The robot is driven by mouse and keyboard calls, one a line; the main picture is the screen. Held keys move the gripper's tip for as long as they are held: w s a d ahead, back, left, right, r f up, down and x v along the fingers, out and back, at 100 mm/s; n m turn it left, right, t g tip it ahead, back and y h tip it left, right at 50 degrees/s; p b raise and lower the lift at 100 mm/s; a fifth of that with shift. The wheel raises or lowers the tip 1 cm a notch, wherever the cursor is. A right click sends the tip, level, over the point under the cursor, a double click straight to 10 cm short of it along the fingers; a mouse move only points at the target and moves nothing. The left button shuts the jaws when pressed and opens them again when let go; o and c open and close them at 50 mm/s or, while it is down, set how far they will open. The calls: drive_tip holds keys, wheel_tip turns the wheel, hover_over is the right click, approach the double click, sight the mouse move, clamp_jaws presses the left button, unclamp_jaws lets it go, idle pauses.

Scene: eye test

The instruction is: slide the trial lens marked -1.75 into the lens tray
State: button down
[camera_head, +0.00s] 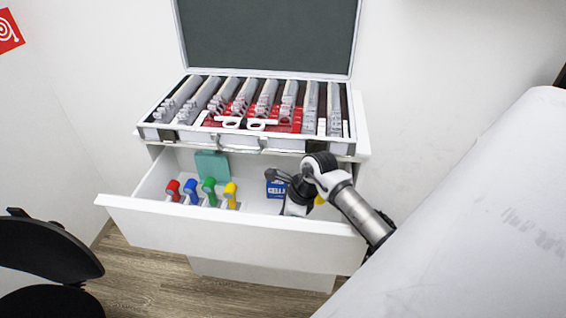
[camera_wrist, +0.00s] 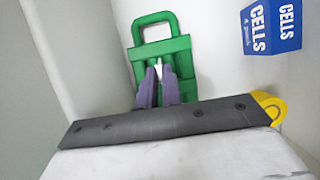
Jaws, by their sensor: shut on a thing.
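My gripper (camera_head: 292,203) reaches down into the open drawer, beside the blue box. In the wrist view its two purple-grey fingers (camera_wrist: 158,82) are close together. They are shut on a thin pale thing (camera_wrist: 158,67), seen as a sliver between the tips; I cannot tell if it is a lens, and no marking is readable. A green frame with a handle (camera_wrist: 153,28) stands just behind the fingers; whether they touch it is unclear. The lens tray (camera_head: 155,127), in an open case on the cabinet, holds rows of grey-tabbed lenses, some red ones and white rings (camera_head: 231,122). No -1.75 mark is legible.
The drawer (camera_head: 230,232) holds red, blue, green and yellow handled things (camera_head: 209,187), a teal block (camera_head: 212,166) and a blue CELLS box (camera_head: 277,189). The CELLS box also shows in the wrist view (camera_wrist: 262,28). A white surface (camera_head: 480,200) is at right, a black chair (camera_head: 45,250) at left.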

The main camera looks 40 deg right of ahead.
drive_tip(key=shift+f+b, duration=0.45)
drive_tip(key=shift+b, duration=0.05)
drive_tip(key=c, duration=1.5)
unclamp_jaws()
drive_tip(key=b+v, duration=0.2)
drive_tip(key=v, duration=1.2)
drive_tip(key=shift+a, duration=0.1)
